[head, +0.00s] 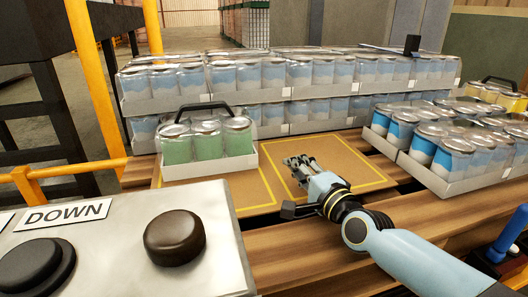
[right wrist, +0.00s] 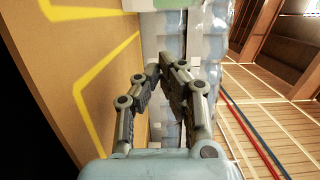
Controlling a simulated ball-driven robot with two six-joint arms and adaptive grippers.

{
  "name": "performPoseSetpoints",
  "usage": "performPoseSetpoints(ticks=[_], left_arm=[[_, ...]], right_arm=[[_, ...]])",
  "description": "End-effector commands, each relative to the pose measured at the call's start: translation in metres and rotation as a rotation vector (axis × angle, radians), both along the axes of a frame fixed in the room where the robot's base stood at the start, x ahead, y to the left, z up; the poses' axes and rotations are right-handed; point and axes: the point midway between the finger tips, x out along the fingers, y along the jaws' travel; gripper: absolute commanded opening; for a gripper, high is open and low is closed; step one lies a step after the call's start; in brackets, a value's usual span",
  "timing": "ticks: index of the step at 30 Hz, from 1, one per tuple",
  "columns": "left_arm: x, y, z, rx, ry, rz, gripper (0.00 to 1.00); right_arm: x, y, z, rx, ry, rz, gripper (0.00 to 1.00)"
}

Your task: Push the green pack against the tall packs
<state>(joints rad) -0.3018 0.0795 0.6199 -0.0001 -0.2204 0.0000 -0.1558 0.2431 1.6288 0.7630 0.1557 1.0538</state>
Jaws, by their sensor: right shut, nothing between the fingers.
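The green pack (head: 208,144) is a low white tray of green cans with a black handle. It stands upright on the brown board at the left, in front of the stacked tall packs (head: 290,82) of white-blue cans. I cannot tell whether it touches them. My right gripper (head: 298,161) is shut and empty, low over the board to the right of the green pack and apart from it. In the right wrist view its fingers (right wrist: 166,72) point toward a pale tray edge, with a bit of green at the top. My left gripper is not in view.
The board (head: 262,190) has yellow outlines; its right one is empty under my right gripper. More blue-can packs (head: 470,145) stand at the right, and a yellow-can pack (head: 495,96) behind. A control box (head: 110,240) marked DOWN and a yellow rail (head: 95,80) are at the left.

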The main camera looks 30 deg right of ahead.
Motion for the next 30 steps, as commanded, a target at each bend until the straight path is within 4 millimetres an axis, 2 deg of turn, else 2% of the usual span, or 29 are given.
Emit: performPoseSetpoints(ticks=[3, 10, 12, 19, 30], left_arm=[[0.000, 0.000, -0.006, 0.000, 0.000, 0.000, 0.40], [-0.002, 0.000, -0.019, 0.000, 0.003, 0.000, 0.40], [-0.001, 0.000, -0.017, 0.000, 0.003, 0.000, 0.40], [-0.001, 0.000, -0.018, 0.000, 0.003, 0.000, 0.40], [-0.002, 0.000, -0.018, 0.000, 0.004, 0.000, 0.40]], right_arm=[[0.027, -0.002, 0.000, 0.000, -0.003, -0.001, 0.00], [0.075, -0.005, -0.002, 0.000, 0.000, 0.000, 0.00], [0.083, 0.006, -0.001, 0.005, 0.000, 0.000, 0.00], [0.099, 0.020, 0.000, 0.001, 0.000, 0.000, 0.00], [0.101, 0.022, 0.000, 0.000, 0.000, 0.000, 0.00]])
